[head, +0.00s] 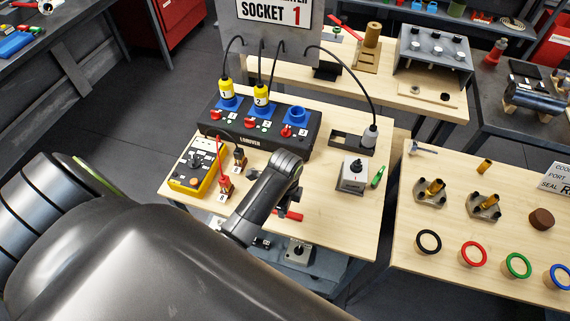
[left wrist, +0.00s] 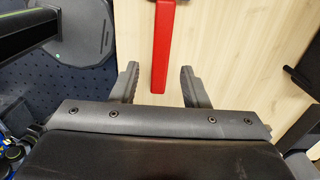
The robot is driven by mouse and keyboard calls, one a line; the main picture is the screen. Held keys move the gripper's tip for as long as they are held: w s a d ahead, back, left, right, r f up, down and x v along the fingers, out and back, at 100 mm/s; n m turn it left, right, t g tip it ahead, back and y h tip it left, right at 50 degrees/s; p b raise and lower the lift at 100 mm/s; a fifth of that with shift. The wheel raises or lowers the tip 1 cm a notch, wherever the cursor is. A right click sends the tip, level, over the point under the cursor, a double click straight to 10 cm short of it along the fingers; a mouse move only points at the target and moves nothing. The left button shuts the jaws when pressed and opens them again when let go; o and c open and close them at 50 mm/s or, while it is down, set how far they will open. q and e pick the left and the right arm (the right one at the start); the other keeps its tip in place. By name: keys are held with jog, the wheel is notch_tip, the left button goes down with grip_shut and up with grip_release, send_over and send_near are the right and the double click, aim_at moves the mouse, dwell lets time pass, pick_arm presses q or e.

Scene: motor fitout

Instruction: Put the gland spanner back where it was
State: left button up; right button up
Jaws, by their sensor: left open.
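A red bar-shaped handle (left wrist: 162,50) lies on the pale wood in the left wrist view. It may be the gland spanner, but its far end is cut off by the picture's top edge, so I cannot be sure. My left gripper (left wrist: 160,69) is open, its two fingers on either side of the handle's near end with gaps at both sides. In the head view a red piece (head: 291,215) shows beside my left arm near the middle table's front edge; my arm hides the rest and the fingertips. My right gripper is not in view.
The middle table (head: 345,225) holds a black socket box (head: 258,128) with cabled plugs, a yellow meter (head: 191,170) with leads, a grey switch box (head: 354,174) and a green item (head: 378,176). The right table (head: 420,240) carries coloured rings and brass fittings.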

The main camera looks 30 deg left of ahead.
pick_arm(q)
notch_tip(320, 180, up, 9)
jog(key=shift+f, duration=0.15)
dwell(0.6)
